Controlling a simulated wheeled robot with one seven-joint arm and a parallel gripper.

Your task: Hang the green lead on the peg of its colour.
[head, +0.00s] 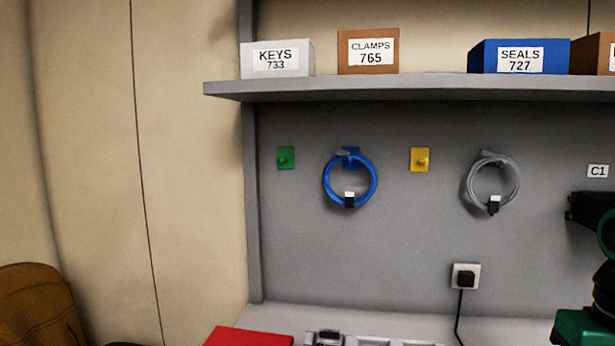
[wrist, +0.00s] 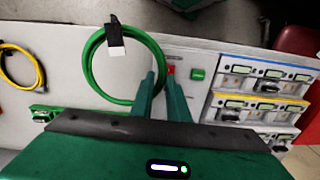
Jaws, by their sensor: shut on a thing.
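The green lead (wrist: 90,68) is a coiled ring with a black-and-white tag, seen in the wrist view. My gripper (wrist: 161,82) is shut on the right side of this ring. In the head view a small part of the green lead (head: 601,234) shows at the right edge, beside my dark arm parts; the gripper's fingertips are not clear there. The green peg (head: 286,158) is on the grey back panel at the left, below the shelf, with nothing hanging on it. It is far to the left of the lead.
A blue lead (head: 326,180) hangs on the blue peg and a grey lead (head: 468,186) hangs further right. The yellow peg (head: 420,160) between them is bare. A shelf (head: 340,88) with boxes juts out above.

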